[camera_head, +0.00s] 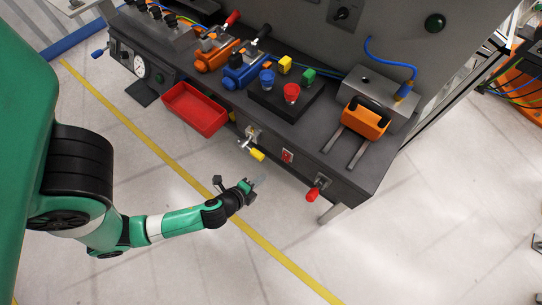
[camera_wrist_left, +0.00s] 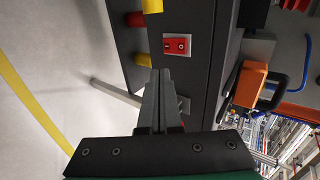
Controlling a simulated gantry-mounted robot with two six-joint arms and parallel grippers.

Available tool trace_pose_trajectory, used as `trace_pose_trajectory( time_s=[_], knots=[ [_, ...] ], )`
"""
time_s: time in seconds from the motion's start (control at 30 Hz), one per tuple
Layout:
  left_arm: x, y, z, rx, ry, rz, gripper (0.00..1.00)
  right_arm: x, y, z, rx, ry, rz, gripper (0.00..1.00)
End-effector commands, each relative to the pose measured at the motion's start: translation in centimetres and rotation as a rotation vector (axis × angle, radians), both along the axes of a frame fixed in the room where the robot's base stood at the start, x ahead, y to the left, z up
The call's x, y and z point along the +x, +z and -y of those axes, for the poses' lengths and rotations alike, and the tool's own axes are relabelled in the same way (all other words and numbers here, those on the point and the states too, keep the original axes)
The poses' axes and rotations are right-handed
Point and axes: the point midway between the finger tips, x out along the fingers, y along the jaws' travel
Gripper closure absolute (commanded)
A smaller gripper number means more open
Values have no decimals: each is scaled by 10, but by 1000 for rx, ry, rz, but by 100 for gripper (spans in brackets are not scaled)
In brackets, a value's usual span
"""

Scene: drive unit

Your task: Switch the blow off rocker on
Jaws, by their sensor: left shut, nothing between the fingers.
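A small red rocker switch (camera_head: 288,156) sits on the dark front face of the machine bench, between a yellow-handled lever and a red-handled lever. It also shows near the top middle of the left wrist view (camera_wrist_left: 177,45), with a light mark on each half; which half is pressed is not clear. My left gripper (camera_head: 261,181) is in front of the bench, lower left of the rocker and apart from it. Its fingers (camera_wrist_left: 156,75) are shut with nothing between them. My right gripper is in neither view.
The yellow-handled lever (camera_head: 256,154) and red-handled lever (camera_head: 313,194) stick out on either side of the rocker. A red tray (camera_head: 195,110) hangs at the bench front. Blue and red buttons and an orange-handled block (camera_head: 362,120) are on top. The floor before the bench is clear.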

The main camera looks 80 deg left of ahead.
Motion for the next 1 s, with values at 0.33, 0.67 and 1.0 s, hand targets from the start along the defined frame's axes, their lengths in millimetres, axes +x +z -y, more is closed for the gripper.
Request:
trace_pose_trajectory(
  time_s=[0.33,0.67,1.0],
  knots=[
    [-1,-3,0,-6,2,-7,100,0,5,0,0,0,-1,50],
    [26,-31,-22,-6,8,-5,100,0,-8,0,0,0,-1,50],
    [75,-66,-58,-6,5,-3,100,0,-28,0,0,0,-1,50]
  ],
)
